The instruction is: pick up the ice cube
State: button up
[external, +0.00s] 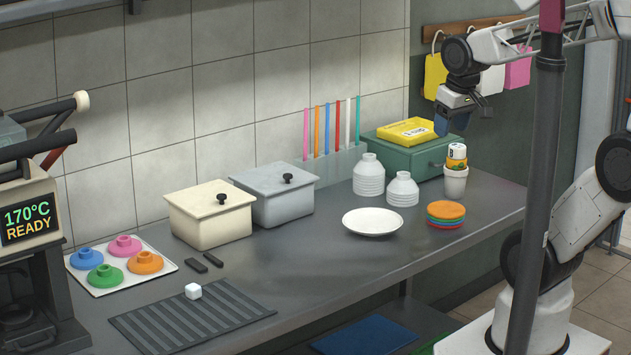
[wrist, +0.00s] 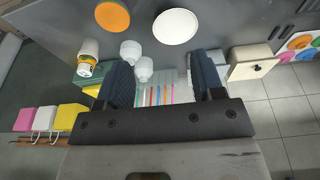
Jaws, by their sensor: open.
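A small white ice cube (external: 193,291) sits at the back edge of a dark ribbed mat (external: 200,318) at the front left of the counter. I cannot make out the cube in the wrist view. My gripper (external: 462,122) is high above the right end of the counter, near the green box, far to the right of the cube. In the wrist view its two dark fingers (wrist: 165,85) are spread apart with nothing between them.
Two lidded boxes, cream (external: 210,215) and grey (external: 276,195), stand along the wall. A white plate (external: 372,222), stacked discs (external: 445,213) and white bottles (external: 368,176) occupy the right. The middle front counter is clear.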

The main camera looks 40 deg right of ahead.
jog(key=w+a+f+m+g+y, duration=0.2)
jog(key=w+a+f+y, duration=0.15)
jog(key=w+a, duration=0.4)
jog(key=w+a+f+m+g+y, duration=0.1)
jog(key=w+a+f+m+y, duration=0.25)
jog(key=a, duration=0.75)
jog(key=w+a+f+m+g+y, duration=0.2)
jog(key=w+a+f, duration=0.3)
jog(key=a, duration=0.4)
jog(key=m+y, duration=0.4)
jog(key=m, duration=0.5)
send_near(191, 288)
jog(key=shift+s+a+f+t, duration=0.3)
jog(key=shift+s+a, duration=0.05)
jog(key=shift+a, duration=0.15)
jog(key=shift+a+f+y, duration=0.2)
jog(key=shift+f+y, duration=0.05)
jog(key=shift+y, duration=0.05)
jog(key=shift+x, duration=1.3)
